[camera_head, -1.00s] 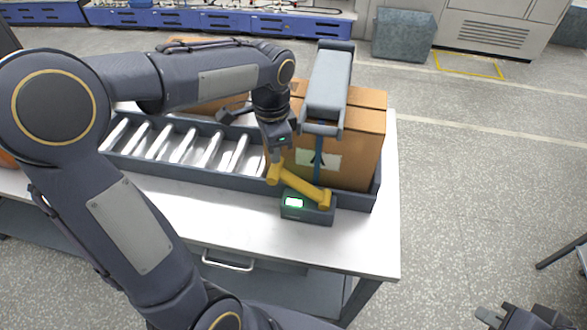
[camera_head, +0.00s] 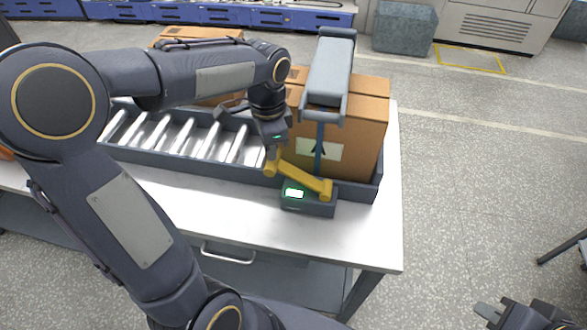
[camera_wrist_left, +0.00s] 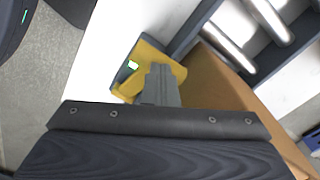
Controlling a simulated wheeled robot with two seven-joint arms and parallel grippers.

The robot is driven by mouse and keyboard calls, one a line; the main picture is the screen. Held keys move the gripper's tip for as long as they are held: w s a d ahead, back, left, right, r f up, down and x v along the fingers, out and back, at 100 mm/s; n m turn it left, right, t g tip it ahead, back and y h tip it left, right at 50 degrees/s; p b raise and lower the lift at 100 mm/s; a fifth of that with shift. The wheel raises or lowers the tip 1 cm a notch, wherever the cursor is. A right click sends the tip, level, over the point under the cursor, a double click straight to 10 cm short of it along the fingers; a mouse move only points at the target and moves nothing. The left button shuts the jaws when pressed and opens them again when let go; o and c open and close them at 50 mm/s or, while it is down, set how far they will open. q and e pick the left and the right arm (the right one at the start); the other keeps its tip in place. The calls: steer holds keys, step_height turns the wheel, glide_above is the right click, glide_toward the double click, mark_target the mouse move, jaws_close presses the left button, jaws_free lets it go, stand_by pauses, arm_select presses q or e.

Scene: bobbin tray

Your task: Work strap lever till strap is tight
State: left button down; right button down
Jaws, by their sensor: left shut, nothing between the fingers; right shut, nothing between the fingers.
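The yellow strap lever (camera_head: 303,178) sits on a dark tensioner box (camera_head: 308,204) at the table's front edge; the box has a lit green-white display (camera_head: 294,192). A dark blue strap (camera_head: 319,150) runs up the front of a brown carton (camera_head: 355,135) from behind the lever. My left gripper (camera_head: 273,153) is shut and empty at the lever's left end. In the left wrist view its closed fingers (camera_wrist_left: 160,80) overlap the yellow lever (camera_wrist_left: 150,52); I cannot tell whether they touch. My right gripper (camera_head: 487,312) is shut and empty over the floor at the lower right.
A roller conveyor tray (camera_head: 180,162) lies along the table (camera_head: 230,210), left of the carton. Another carton (camera_head: 205,34) stands behind my left arm. A grey arch (camera_head: 328,75) rises above the strapped carton.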

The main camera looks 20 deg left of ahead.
arm_select(q)
steer(key=shift+s+a+f+b, duration=0.1)
steer(key=shift+a+f+b, duration=0.1)
steer(key=shift+f+b, duration=0.65)
steer(key=shift+a+f+b, duration=0.15)
steer(key=shift+f+b, duration=0.25)
steer(key=shift+f, duration=0.7)
steer(key=r+p, duration=0.2)
steer(key=d+r+p, duration=0.1)
steer(key=r+p, duration=0.3)
steer(key=r, duration=0.1)
steer(key=shift+w+d, duration=0.2)
steer(key=shift+d, duration=0.1)
steer(key=shift+f, duration=0.1)
steer(key=shift+s+a+f+b, duration=0.1)
steer(key=shift+a+f+b, duration=0.15)
steer(key=shift+f+b, duration=0.7)
steer(key=shift+s+a+f+b, duration=0.1)
steer(key=shift+a+f+b, duration=0.2)
steer(key=shift+f+b, duration=0.65)
steer(key=shift+a+f+b, duration=0.25)
steer(key=shift+f+b, duration=0.25)
steer(key=shift+f, duration=0.9)
steer(key=r+p, duration=0.2)
steer(key=d+r+p, duration=0.1)
steer(key=r+p, duration=0.3)
steer(key=shift+w+d+r, duration=0.2)
steer(key=shift+d+r, duration=0.1)
steer(key=shift+r, duration=0.1)
steer(key=shift+f, duration=0.1)
